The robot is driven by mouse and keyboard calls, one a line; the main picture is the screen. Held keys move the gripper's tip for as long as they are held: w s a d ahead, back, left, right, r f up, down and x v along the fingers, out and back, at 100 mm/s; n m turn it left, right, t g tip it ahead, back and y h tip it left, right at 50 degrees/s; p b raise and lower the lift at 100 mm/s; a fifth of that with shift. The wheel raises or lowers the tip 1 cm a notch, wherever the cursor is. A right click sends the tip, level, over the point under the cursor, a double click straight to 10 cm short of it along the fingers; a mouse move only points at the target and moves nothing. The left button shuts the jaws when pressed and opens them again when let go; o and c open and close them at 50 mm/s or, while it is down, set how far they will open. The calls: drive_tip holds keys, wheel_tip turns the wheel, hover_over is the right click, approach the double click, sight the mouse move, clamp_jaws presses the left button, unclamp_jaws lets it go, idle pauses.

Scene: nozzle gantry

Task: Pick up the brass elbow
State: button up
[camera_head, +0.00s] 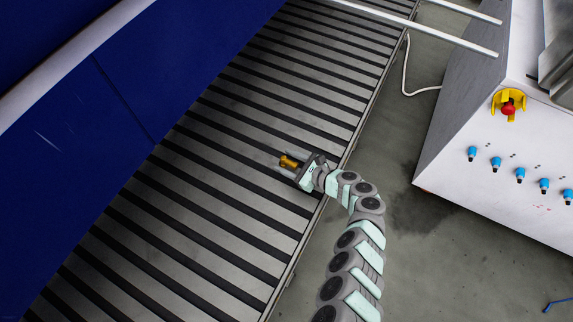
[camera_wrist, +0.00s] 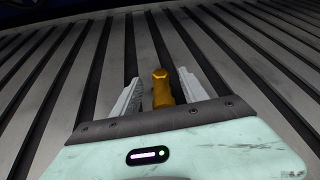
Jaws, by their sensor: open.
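The brass elbow (camera_head: 288,162) is a small golden piece on the slatted conveyor (camera_head: 250,215), near its right side in the head view. In the wrist view the brass elbow (camera_wrist: 161,88) stands out between my two fingers, with its lower part hidden behind the gripper body. My gripper (camera_head: 288,162) is open around it, one finger on each side. In the wrist view a gap shows between the elbow and each finger of my gripper (camera_wrist: 158,85). I cannot tell how high the fingers are above the slats.
A blue panel (camera_head: 80,130) borders the conveyor on the left. A white control cabinet (camera_head: 500,150) with a red stop button (camera_head: 508,109) and blue knobs stands on the right. Two white bars (camera_head: 430,30) cross the top right. The conveyor around the elbow is clear.

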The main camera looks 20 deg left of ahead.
drive_tip(key=shift+w, duration=0.1)
clamp_jaws()
idle(0.5)
